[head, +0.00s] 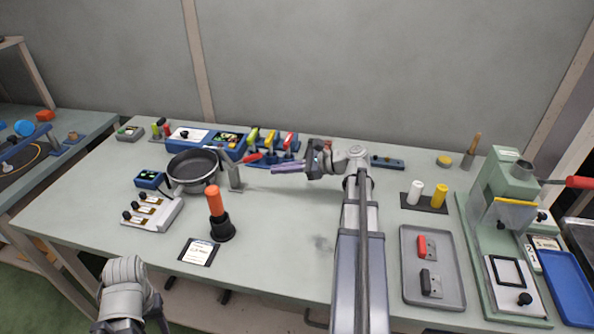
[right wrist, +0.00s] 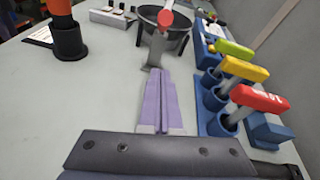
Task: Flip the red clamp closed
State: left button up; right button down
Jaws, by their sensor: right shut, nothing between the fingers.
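My right gripper (head: 276,168) reaches from the right over the table, its purple fingers shut and empty. The fingers also show in the right wrist view (right wrist: 158,82), pointing toward a grey upright with a red tip (right wrist: 165,18) beside the pan. Right of the fingers, a blue base (right wrist: 210,122) carries green, yellow and red handles on grey posts. The red handle (right wrist: 259,98) is nearest the camera and apart from the fingers; it also shows in the head view (head: 290,140). I cannot tell which red piece is the clamp. Only part of my left arm shows, at lower left.
A dark pan (head: 193,166) stands left of the fingers. An orange-handled tool (head: 215,203) stands in a black holder in front. A grey tray (head: 407,283) with red and black pieces and a green press (head: 500,205) are at right. The table's middle is clear.

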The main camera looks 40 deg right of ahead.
jog(key=shift+w+a+r+p, duration=0.4)
jog(key=shift+a+r+p, duration=0.25)
jog(key=shift+r+p, duration=0.2)
jog(key=shift+w+a+r+p, duration=0.4)
jog(key=shift+a+r+p, duration=0.3)
jog(key=shift+p, duration=0.25)
jog(key=shift+d, duration=0.1)
